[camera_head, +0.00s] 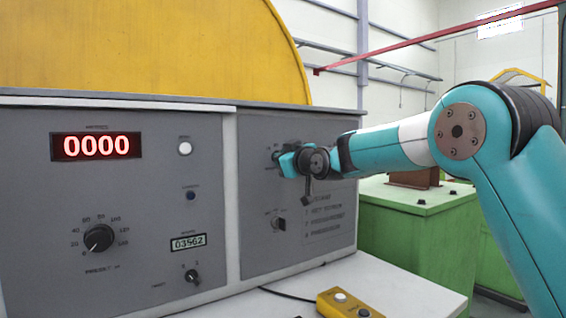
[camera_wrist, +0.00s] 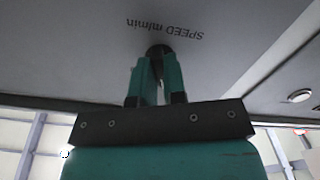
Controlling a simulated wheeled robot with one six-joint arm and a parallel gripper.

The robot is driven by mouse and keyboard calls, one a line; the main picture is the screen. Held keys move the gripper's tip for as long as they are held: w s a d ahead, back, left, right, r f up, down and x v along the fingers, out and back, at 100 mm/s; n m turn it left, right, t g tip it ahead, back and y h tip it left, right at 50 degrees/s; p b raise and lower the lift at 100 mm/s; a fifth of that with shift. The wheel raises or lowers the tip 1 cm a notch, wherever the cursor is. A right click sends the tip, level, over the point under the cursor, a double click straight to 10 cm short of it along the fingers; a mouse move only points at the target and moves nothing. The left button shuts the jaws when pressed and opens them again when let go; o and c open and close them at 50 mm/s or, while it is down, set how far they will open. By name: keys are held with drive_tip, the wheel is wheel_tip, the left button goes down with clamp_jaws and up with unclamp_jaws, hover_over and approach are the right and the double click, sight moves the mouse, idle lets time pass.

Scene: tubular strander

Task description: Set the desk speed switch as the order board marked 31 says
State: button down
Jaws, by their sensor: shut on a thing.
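The speed switch is a dark round knob (camera_wrist: 159,48) on the grey desk panel, under the upside-down lettering "SPEED m/min" in the wrist view. My gripper (camera_wrist: 157,64) is shut on this knob, one teal finger on each side. In the head view my gripper (camera_head: 287,161) is at the right-hand panel (camera_head: 258,232) and hides most of the switch. The switch's pointer and its setting cannot be read. I cannot make out an order board marked 31 in either view.
A red display (camera_head: 96,145) reads 0000 on the left panel, above a black dial (camera_head: 99,238) and a counter (camera_head: 188,242). Another small switch (camera_head: 278,225) is below my gripper. A yellow button box (camera_head: 348,303) lies on the white desktop (camera_head: 405,290). Green cabinets stand behind.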

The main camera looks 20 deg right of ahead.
drive_tip(key=m, duration=1.3)
idle(0.5)
drive_tip(key=c, duration=1.2)
unclamp_jaws()
drive_tip(key=b+v, duration=0.3)
drive_tip(key=v, duration=1.4)
drive_tip(key=shift+s+b, duration=0.25)
drive_tip(key=shift+b, duration=0.15)
